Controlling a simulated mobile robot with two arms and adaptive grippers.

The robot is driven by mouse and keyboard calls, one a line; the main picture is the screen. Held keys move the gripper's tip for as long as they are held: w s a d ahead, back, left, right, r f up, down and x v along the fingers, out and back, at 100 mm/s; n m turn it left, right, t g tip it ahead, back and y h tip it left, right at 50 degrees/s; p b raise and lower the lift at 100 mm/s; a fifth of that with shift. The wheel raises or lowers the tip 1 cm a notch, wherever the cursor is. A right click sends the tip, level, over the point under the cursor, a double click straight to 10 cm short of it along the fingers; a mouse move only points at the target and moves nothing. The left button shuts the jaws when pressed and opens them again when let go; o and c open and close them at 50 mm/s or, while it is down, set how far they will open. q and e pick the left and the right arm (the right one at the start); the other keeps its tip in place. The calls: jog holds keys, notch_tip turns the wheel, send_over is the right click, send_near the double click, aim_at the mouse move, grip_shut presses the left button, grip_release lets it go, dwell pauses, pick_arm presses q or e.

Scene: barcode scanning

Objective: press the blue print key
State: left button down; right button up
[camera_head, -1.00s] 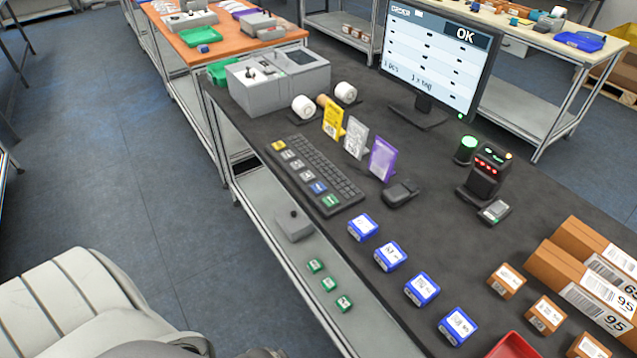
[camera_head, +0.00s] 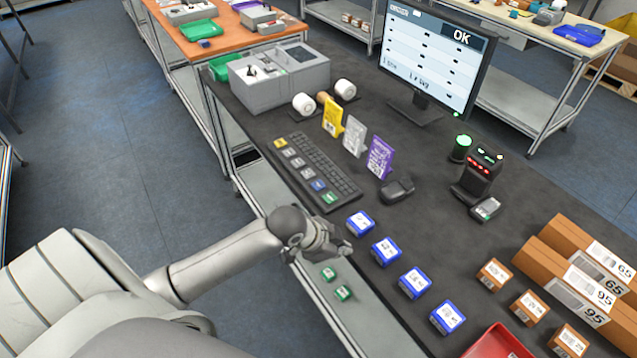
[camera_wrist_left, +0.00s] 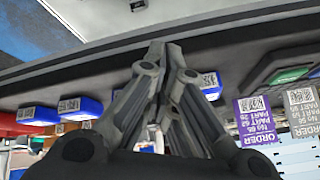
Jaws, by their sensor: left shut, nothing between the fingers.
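The blue print key (camera_head: 318,185) is on the keyboard (camera_head: 318,170), in the row of larger keys along its near-left edge. It lies between a grey key (camera_head: 307,173) and a green key (camera_head: 329,198). My left gripper (camera_head: 344,249) is shut and empty. It hangs over the table's near edge, below the keyboard in the picture and close to the nearest blue box, apart from the key. In the left wrist view its closed fingertips (camera_wrist_left: 160,52) point at the dark table; the blue key is not identifiable there. My right gripper is out of view.
Several blue boxes (camera_head: 386,250) line the near table edge. A black device (camera_head: 397,190) and upright yellow, grey and purple cards (camera_head: 381,157) stand beyond the keyboard. A scanner (camera_head: 478,175) and monitor (camera_head: 433,58) are farther back. The monitor reads OK.

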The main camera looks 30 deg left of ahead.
aim_at(321, 187)
pick_arm(q)
jog(key=shift+m+t, duration=0.5)
jog(key=shift+m, duration=0.3)
jog(key=w+a+r, duration=0.1)
jog(key=w+a, duration=0.1)
jog(key=w+a+r, duration=0.1)
jog(key=w, duration=0.2)
jog(key=w+a+r, duration=0.2)
jog(key=shift+w+a, duration=0.3)
jog(key=shift+a, duration=0.05)
jog(key=w+a+r+m+t, duration=0.1)
jog(key=w+a+r, duration=0.6)
jog(key=a+r, duration=0.1)
jog(key=shift+w+a+r+t, duration=0.2)
jog(key=shift+a+r+t, duration=0.2)
jog(key=shift+a, duration=0.25)
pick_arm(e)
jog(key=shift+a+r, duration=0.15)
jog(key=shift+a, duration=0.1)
pick_arm(q)
jog(key=shift+f, duration=0.2)
